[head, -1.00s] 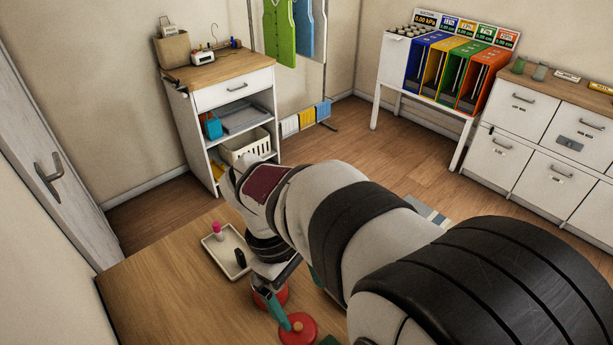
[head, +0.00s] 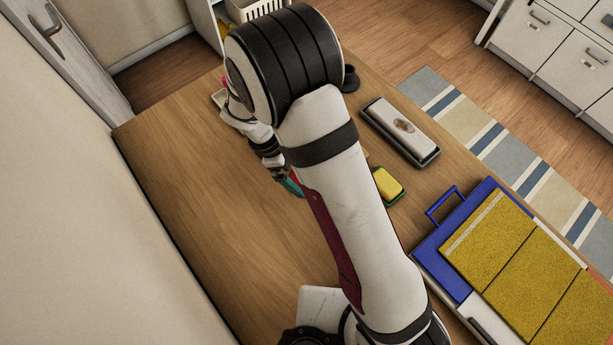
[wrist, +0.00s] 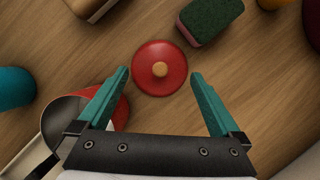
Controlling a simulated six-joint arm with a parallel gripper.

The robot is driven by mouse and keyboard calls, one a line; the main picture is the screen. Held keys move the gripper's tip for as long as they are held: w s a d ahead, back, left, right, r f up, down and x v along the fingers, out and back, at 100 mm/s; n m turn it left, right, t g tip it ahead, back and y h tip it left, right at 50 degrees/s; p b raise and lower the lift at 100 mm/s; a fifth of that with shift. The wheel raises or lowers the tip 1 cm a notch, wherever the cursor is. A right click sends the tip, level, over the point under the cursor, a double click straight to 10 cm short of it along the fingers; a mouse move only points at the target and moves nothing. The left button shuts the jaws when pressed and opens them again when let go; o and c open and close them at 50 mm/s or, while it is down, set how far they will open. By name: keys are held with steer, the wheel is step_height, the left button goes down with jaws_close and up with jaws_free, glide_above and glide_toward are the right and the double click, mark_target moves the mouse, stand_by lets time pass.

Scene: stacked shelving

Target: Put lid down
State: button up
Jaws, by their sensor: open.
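The lid, a round red disc with a wooden knob (wrist: 145,82), lies flat on the wooden table in the wrist view. My gripper (wrist: 160,76) is open, its two teal fingers spread wide with the lid ahead of and partly between their tips. I see no contact with the lid. A red pot (wrist: 123,112) with a grey inside stands uncovered at the lower left, partly hidden behind the left finger. In the head view my gripper (head: 291,187) is low over the table, and my arm hides most of the lid and pot.
A green and pink sponge (wrist: 208,20) lies just above right of the lid. A teal round thing (wrist: 14,88) is at the left edge. In the head view, a grey-white long block (head: 400,131), a yellow block (head: 389,183) and a blue board (head: 448,250) lie right of my arm.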

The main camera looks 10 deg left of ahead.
steer(key=shift+x, duration=1.05)
steer(key=c, duration=1.2)
